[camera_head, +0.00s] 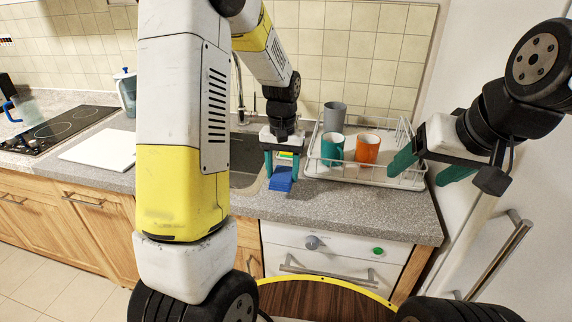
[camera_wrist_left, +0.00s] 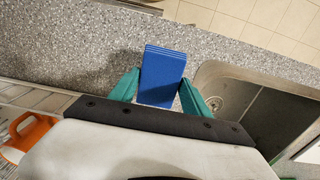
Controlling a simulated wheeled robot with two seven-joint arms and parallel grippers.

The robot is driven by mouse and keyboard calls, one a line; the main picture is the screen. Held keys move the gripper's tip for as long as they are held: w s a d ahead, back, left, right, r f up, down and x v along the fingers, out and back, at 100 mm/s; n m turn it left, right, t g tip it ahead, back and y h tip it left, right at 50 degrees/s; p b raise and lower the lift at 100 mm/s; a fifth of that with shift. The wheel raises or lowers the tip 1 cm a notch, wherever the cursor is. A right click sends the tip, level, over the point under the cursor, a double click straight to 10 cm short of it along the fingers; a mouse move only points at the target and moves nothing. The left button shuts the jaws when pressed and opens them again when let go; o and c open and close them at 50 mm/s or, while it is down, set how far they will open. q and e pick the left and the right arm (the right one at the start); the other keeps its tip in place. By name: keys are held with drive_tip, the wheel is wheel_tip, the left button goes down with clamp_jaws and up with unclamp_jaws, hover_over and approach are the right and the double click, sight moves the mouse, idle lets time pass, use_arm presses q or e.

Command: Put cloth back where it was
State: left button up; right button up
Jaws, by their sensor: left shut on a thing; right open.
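The cloth (camera_head: 281,180) is a blue folded piece between the teal fingers of my left gripper (camera_head: 282,168), over the counter just right of the sink. In the left wrist view the cloth (camera_wrist_left: 162,72) shows its layered folded edge, with a finger of my left gripper (camera_wrist_left: 160,95) on each side. My left gripper is shut on it. I cannot tell whether the cloth touches the counter. My right gripper (camera_head: 428,168) is open and empty by the right end of the dish rack.
A white dish rack (camera_head: 340,178) holds a green mug (camera_head: 332,148), an orange mug (camera_head: 367,149) and a grey cup (camera_head: 334,117). The sink (camera_head: 243,160) lies left of the cloth. The counter front (camera_head: 350,203) is clear. A white board (camera_head: 102,149) lies further left.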

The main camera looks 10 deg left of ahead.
sight(277, 165)
use_arm(q)
drive_tip(key=w+a, duration=0.2)
drive_tip(key=w, duration=0.1)
drive_tip(key=shift+w+f, duration=0.2)
drive_tip(key=shift+w+a+f, duration=0.2)
drive_tip(key=shift+f, duration=1.55)
drive_tip(key=o, duration=1.5)
drive_tip(key=shift+f, duration=0.15)
drive_tip(key=shift+c, duration=0.2)
